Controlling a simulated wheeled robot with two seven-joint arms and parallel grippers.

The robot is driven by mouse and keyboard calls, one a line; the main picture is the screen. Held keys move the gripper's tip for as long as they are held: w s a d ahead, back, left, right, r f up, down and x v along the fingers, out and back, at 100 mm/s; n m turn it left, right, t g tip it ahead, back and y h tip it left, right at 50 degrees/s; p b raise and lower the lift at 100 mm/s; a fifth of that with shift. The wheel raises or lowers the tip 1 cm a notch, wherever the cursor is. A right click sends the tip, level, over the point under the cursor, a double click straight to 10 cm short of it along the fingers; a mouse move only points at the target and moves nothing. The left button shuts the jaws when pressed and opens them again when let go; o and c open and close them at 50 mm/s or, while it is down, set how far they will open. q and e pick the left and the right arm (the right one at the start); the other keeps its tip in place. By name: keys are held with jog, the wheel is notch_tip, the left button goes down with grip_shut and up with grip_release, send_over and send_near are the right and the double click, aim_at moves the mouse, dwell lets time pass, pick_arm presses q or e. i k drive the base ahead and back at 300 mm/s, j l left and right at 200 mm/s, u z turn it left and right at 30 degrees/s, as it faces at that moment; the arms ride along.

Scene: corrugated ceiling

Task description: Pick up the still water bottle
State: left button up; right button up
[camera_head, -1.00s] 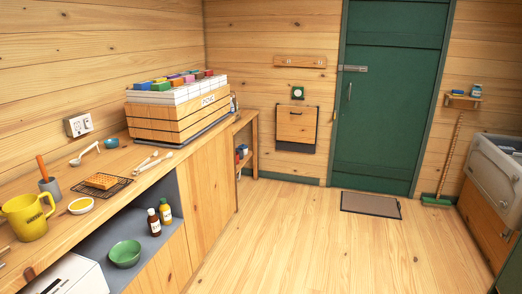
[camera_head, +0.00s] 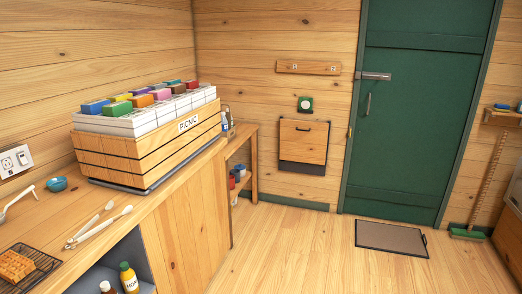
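A small clear bottle with a blue label (camera_head: 225,122) stands at the far end of the wooden counter, just behind the right end of the picnic crate. It is partly hidden by the crate, and its label is too small to read. Neither of my grippers is in view.
The wooden picnic crate (camera_head: 150,158) with several coloured-lid boxes fills the counter's far part. The floor (camera_head: 300,245) is clear up to the doormat (camera_head: 391,238) and green door (camera_head: 415,110).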

aim_at(224, 123)
jog(key=i+u, duration=0.1)
jog(key=i, duration=0.65)
jog(key=i+l+u, duration=0.1)
jog(key=i, duration=0.65)
jog(key=i+l+u, duration=0.3)
jog(key=i, duration=0.25)
jog(key=i+l+z, duration=0.55)
jog(key=i+l, duration=0.15)
jog(key=i, duration=0.2)
jog(key=i+l+z, duration=0.3)
jog(key=i, duration=0.2)
jog(key=j, duration=0.05)
